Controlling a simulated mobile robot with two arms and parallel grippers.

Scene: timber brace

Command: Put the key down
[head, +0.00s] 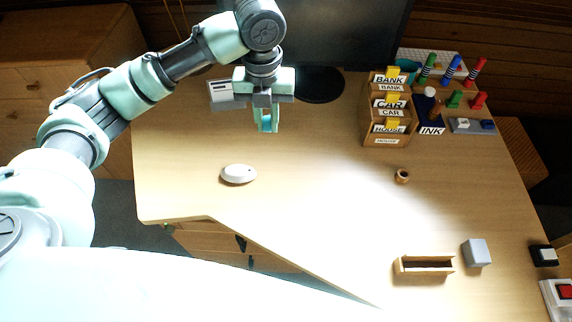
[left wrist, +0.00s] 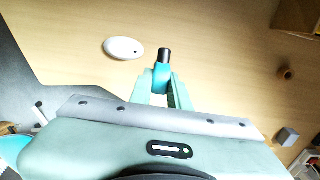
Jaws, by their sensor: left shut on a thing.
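My left gripper (head: 266,128) points down above the left part of the desk (head: 310,190). It is shut on a small teal thing with a dark end, which I take to be the key (left wrist: 163,72). In the left wrist view the key's dark end sticks out past the fingertips. In the head view only a bit of blue shows between the fingers. The key looks clear of the desktop, though the exact height is hard to tell. My right gripper is not in view.
A white oval mouse-like thing (head: 238,174) lies in front of the gripper. A wooden rack labelled BANK, CAR and HOUSE (head: 388,141) stands at right, beside stamps and an INK pad (head: 431,130). A monitor (head: 340,35) is behind. The desk's middle is clear.

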